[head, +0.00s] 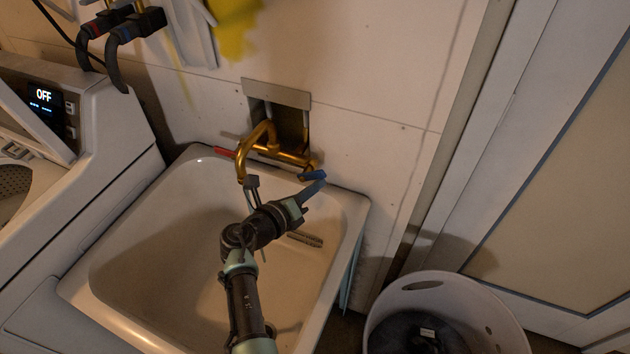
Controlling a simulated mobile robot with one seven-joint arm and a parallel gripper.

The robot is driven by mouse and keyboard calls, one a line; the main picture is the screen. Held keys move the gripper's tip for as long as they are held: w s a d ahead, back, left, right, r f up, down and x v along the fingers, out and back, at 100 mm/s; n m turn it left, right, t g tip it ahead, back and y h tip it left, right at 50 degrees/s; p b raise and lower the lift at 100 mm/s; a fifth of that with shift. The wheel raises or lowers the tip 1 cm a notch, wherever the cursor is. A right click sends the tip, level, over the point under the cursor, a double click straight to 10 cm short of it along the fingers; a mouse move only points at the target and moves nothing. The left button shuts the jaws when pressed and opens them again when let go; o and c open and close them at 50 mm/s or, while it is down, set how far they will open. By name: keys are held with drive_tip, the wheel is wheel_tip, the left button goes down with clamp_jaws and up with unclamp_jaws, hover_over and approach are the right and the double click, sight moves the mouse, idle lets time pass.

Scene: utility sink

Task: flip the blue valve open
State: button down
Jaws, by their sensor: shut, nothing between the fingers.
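The blue valve (313,175) is a small blue lever at the right end of a brass faucet (268,149), above the sink's back rim. My gripper (319,186) reaches up from the sink, its tip just below and beside the blue lever. The gripper is shut with nothing held. The tip overlaps the lever's lower edge in this view, and I cannot tell whether they touch. A red lever (223,152) sits at the faucet's left end.
A washing machine (95,130) stands at the left. A white basket (490,310) holding dark cloth stands at the lower right. The wall recess is behind the faucet.

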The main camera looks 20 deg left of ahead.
drive_tip(key=n+p, duration=0.1)
drive_tip(key=r+n+h, duration=0.1)
drive_tip(key=n, duration=0.1)
drive_tip(key=shift+a+r+t+p, duration=0.3)
drive_tip(key=shift+a+t+p, duration=0.05)
drive_tip(key=shift+t, duration=0.05)
drive_tip(key=shift+a+r+p, duration=0.35)
drive_tip(key=shift+p, duration=0.15)
drive_tip(key=shift+a, duration=0.2)
drive_tip(key=shift+a+r+p, duration=0.1)
drive_tip(key=shift+a+p, duration=0.15)
drive_tip(key=shift+p, duration=0.05)
drive_tip(key=shift+d, duration=0.1)
